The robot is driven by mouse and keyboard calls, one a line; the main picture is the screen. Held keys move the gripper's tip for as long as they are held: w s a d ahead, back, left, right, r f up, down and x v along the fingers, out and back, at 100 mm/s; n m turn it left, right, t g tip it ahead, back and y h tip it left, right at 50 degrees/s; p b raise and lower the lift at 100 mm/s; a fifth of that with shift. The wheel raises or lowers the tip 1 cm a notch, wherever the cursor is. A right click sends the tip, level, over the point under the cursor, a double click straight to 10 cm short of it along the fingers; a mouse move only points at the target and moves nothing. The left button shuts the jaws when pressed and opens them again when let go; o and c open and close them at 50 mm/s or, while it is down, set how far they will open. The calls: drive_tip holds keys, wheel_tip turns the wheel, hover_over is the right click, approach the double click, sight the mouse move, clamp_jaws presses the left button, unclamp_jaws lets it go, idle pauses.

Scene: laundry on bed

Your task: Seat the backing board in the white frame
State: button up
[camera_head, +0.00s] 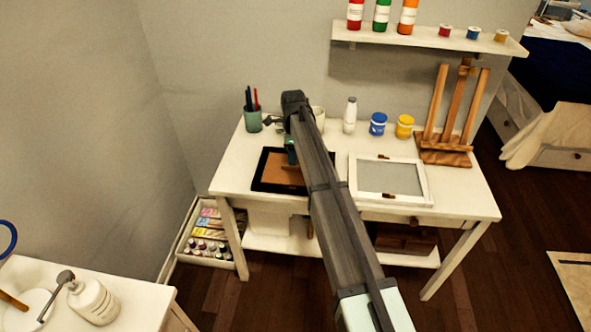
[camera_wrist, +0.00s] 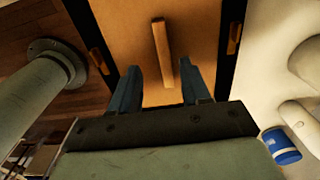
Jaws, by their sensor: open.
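The white frame (camera_head: 428,187) lies flat on the table, right of my arm. A plain grey area fills its middle, and small brown tabs show at its far and near sides. A brown board (camera_head: 275,173) lies inside a black frame (camera_head: 262,172) on the left; my arm hides part of both. In the wrist view the board (camera_wrist: 205,25) carries a raised wooden bar (camera_wrist: 162,52). My gripper (camera_wrist: 161,88) is open above the board, its two fingers on either side of the bar's near end. Contact with the bar cannot be told.
A pen cup (camera_head: 253,121), a white bottle (camera_head: 350,115), a blue jar (camera_head: 378,124) and a yellow jar (camera_head: 404,126) stand along the table's back. A wooden easel (camera_head: 447,155) stands at the back right. Brown tabs (camera_wrist: 234,38) sit at the black frame's sides.

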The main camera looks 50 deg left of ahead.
sight(295, 168)
drive_tip(key=shift+w+f, duration=0.2)
drive_tip(key=shift+f, duration=0.95)
drive_tip(key=shift+w+f, duration=0.2)
drive_tip(key=shift+f, duration=0.9)
clamp_jaws()
